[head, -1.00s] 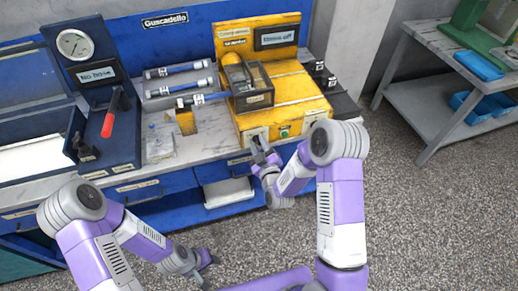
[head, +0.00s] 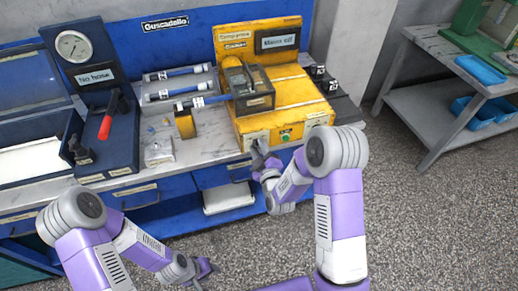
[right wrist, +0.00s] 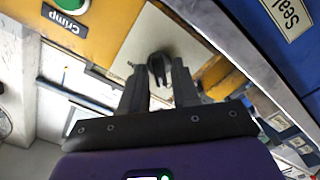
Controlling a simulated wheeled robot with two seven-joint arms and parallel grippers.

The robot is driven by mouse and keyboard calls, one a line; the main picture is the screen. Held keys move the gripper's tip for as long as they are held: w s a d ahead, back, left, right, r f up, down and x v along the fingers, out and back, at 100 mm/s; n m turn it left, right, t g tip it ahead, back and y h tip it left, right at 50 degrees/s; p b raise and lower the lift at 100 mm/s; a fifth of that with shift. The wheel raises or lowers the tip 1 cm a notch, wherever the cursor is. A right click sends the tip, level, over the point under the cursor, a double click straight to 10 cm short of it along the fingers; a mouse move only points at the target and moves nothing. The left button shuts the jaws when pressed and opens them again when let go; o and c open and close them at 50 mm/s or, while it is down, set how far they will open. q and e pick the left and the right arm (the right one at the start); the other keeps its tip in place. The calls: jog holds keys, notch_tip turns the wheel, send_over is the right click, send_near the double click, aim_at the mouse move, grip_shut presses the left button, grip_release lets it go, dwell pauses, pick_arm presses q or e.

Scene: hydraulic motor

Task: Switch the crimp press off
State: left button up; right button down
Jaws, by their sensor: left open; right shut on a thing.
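The yellow crimp press (head: 305,97) stands on the bench, with a dark display (head: 277,40) on its back panel that appears to read "Mains off". A dark switch knob (right wrist: 160,68) sits on a pale plate on its front face. My right gripper (head: 259,147) is at the left of that face; in the right wrist view its fingers (right wrist: 160,85) are shut on the knob. The green button (head: 286,137) is to the right, above the "Crimp" label (right wrist: 65,19) in the wrist view. My left gripper (head: 208,268) is open and empty, low in front of the bench.
A blue hose (head: 200,102) lies into the press's guarded head (head: 250,87). More hoses rest on a rack (head: 180,82) to the left. A test stand (head: 95,110) with a gauge and red lever is further left. A grey side table (head: 425,85) stands right.

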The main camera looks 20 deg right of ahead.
jog(key=c, duration=1.1)
grip_release()
jog(key=shift+c, duration=0.2)
jog(key=shift+s, duration=0.15)
jog(key=s, duration=0.7)
jog(key=shift+s+d, duration=0.15)
jog(key=s+a+f+m+g+y+p, duration=0.1)
jog(key=s+f+m+g, duration=0.3)
jog(key=f, duration=0.4)
jog(key=s+a+f+m+g+p, duration=0.1)
jog(key=s+f+m+g, duration=0.15)
jog(key=f+g, duration=0.4)
jog(key=s+a+f+m+g+y, duration=0.1)
jog(key=s+a+f+m+g, duration=0.1)
jog(key=s, duration=0.5)
jog(key=s+a+f+m+g+y+p, duration=0.1)
jog(key=s+a+f+m+g, duration=0.1)
jog(key=s+f+m+g, duration=0.2)
jog(key=s+f+g, duration=0.1)
jog(key=s, duration=0.2)
jog(key=shift+s+y, duration=0.3)
